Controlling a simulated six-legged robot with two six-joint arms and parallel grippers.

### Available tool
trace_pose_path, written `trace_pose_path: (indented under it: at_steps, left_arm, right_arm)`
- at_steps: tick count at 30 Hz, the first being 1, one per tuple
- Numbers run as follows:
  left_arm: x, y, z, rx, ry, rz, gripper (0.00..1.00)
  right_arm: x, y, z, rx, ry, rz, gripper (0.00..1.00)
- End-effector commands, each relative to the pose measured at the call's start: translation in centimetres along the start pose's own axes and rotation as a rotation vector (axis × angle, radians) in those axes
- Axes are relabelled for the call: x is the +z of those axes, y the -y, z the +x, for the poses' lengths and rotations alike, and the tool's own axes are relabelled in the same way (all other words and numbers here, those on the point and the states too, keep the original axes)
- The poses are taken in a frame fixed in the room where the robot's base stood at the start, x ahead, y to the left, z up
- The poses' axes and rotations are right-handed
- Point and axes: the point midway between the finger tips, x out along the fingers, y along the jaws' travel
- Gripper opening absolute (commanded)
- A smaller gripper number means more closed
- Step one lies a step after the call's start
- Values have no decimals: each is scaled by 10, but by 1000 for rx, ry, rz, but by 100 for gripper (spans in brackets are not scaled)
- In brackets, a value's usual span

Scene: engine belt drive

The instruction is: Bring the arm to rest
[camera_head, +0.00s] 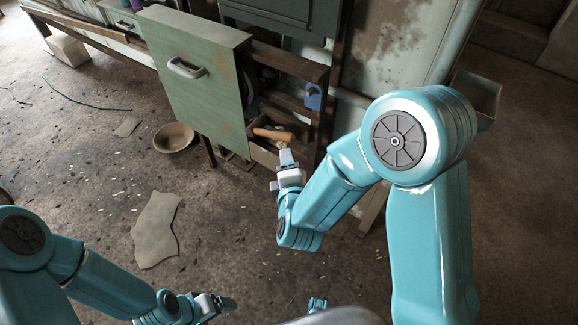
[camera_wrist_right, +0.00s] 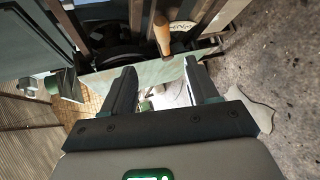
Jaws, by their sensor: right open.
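My right arm reaches in from the right in the head view. Its gripper (camera_head: 286,160) is in front of the open wooden frame beside the green panel. In the right wrist view the two fingers of the right gripper (camera_wrist_right: 162,84) stand apart with nothing held between them. A wooden-handled tool (camera_wrist_right: 162,36) lies beyond the fingertips; its orange-brown handle (camera_head: 272,134) also shows in the head view, just past the gripper. My left gripper (camera_head: 222,304) is low in the head view above the floor, small and partly hidden, so its jaws are unclear.
A green panel (camera_head: 195,85) with a pale handle stands left of the right gripper. A blue padlock-like piece (camera_head: 313,97) is on the frame behind. A bowl (camera_head: 174,137) and a pale sheet (camera_head: 157,230) lie on the floor. The floor between the arms looks mostly clear.

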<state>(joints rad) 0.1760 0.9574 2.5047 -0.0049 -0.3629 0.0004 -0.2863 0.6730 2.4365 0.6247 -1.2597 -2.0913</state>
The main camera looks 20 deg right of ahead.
Motion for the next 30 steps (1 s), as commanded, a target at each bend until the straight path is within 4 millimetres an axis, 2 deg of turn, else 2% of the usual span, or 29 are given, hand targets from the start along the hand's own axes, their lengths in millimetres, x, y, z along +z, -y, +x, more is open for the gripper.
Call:
trace_pose_path:
  at_steps: [16, 20, 23, 24, 25, 27, 30]
  left_arm:
    - [0, 0, 0, 0, 0, 0, 87]
    - [0, -7, -18, 0, 0, 0, 87]
    - [1, -17, -48, 0, 0, 0, 87]
    - [1, -22, -61, 0, 0, 0, 87]
    - [1, -26, -72, 0, 0, 0, 87]
    - [1, -28, -77, 0, -1, 0, 87]
    - [2, -31, -85, 0, 0, 0, 87]
  right_arm:
    - [0, 0, -2, -1, 1, 0, 59]
    - [23, 0, 0, -43, 46, 7, 59]
    - [58, 19, -1, -150, 98, 0, 59]
    - [65, 37, -4, -229, 77, 23, 59]
    - [66, 55, -9, -305, 51, 95, 59]
    - [59, 90, -20, -437, 8, 282, 59]
    - [45, 125, -41, -619, -7, 550, 59]
